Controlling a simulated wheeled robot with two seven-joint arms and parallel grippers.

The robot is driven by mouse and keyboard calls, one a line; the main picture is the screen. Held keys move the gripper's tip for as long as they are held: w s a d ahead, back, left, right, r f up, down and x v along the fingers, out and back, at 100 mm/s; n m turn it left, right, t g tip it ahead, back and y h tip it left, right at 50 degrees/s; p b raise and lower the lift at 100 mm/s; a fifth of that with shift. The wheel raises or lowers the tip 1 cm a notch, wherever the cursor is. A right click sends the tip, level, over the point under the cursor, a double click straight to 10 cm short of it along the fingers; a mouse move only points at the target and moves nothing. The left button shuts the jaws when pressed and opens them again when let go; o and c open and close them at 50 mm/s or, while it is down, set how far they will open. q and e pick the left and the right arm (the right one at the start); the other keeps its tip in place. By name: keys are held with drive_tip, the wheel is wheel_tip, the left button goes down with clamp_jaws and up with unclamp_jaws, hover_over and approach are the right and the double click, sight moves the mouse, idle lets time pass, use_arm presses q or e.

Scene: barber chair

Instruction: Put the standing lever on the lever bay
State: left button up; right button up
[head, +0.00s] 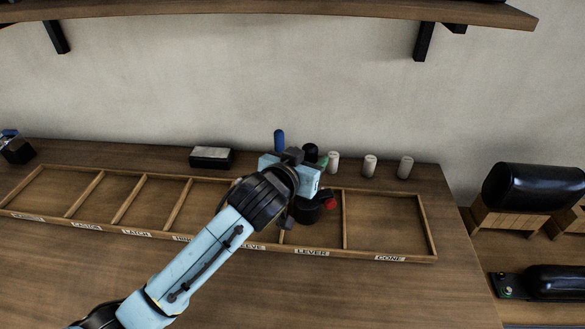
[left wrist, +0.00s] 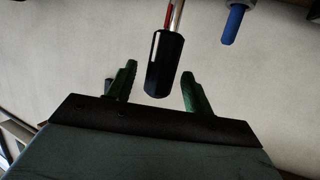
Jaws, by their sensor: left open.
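The standing lever shows a black grip (head: 310,151) on top, with its dark base (head: 305,212) and a red part low down, apparently inside the lever bay. My left gripper hides its middle. The lever bay (head: 312,244) is the tray compartment labelled LEVER, left of the CONE bay. My left gripper (head: 312,165) is open at the lever's grip. In the left wrist view the black grip (left wrist: 165,66), on a metal shaft with red beside it, hangs between the spread green fingers (left wrist: 158,87), with gaps on both sides. My right gripper is out of view.
A blue handle (head: 279,140) stands behind my left gripper. The table front is clear. A shelf (head: 270,14) hangs above.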

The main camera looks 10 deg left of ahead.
use_arm(q)
drive_tip(key=v, duration=0.8)
drive_tip(key=shift+s, duration=0.2)
